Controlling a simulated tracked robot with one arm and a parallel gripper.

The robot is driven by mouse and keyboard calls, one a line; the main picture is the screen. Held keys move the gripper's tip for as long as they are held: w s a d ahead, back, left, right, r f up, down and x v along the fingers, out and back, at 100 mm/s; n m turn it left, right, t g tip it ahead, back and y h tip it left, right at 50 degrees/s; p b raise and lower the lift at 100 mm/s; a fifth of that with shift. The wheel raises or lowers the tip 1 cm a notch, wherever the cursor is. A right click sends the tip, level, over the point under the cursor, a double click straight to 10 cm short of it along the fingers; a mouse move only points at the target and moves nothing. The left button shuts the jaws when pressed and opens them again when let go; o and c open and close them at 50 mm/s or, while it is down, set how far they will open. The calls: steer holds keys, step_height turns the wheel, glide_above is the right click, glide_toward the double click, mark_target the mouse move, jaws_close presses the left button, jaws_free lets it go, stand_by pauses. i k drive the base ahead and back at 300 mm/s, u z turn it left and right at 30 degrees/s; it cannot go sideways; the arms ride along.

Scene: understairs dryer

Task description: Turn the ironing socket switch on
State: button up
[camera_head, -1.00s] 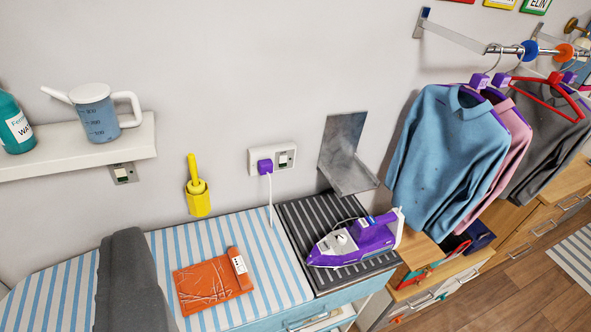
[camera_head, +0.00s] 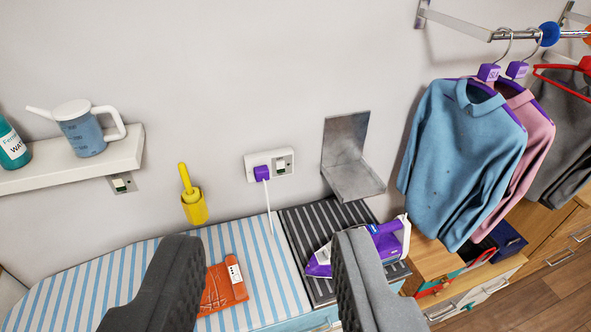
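A white wall socket (camera_head: 270,165) with a purple plug (camera_head: 262,173) in its left part is on the wall above the ironing surface. Its small switch (camera_head: 283,165) is at the right side of the plate; its on or off position is too small to tell. A white cord hangs from the plug. My gripper (camera_head: 265,245) is open and empty, its two grey fingers wide apart at the bottom of the view. The fingers are in front of the ironing surface, below the socket in the picture and apart from it.
A purple iron (camera_head: 388,236) sits on the dark striped mat (camera_head: 310,218), partly behind the right finger. A metal bracket (camera_head: 350,165) sticks out just right of the socket. A yellow holder (camera_head: 194,208) and another switch (camera_head: 119,184) under the shelf (camera_head: 70,163) are to the left.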

mark_target(279, 165)
steer(key=z, duration=0.05)
steer(key=i, duration=1)
steer(key=z, duration=0.45)
steer(key=k, duration=0.85)
steer(key=u, duration=0.65)
steer(key=i, duration=0.95)
